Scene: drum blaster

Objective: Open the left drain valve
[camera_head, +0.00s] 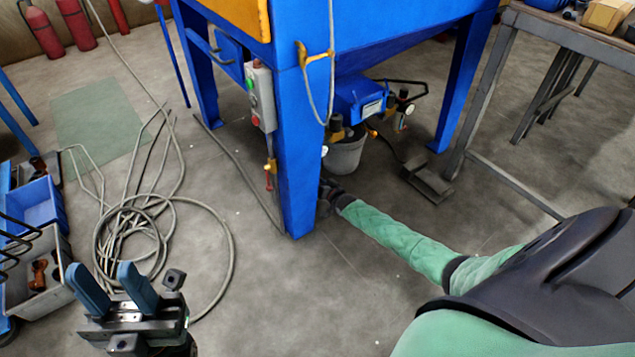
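The blue drum blaster (372,40) stands at the top middle on blue legs. Under it, several small fittings with dark bodies and gauges sit by a grey bucket (345,155); I cannot tell for sure which is the left drain valve. One dark fitting (336,127) is above the bucket. My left gripper (99,272) is at the lower left, blue fingers up, apart and empty, far from the fittings. My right arm in its green sleeve reaches in from the right to the front leg. My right gripper (328,196) is small and dark there, partly hidden by the leg.
A grey control box (261,97) hangs on the blaster's left side. A yellow-and-red fitting (269,173) is below it. Coiled hose (130,235) lies on the floor. Blue bins (38,204) are at left, a workbench (575,35) at upper right. A dark pedal (427,180) lies right of the bucket.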

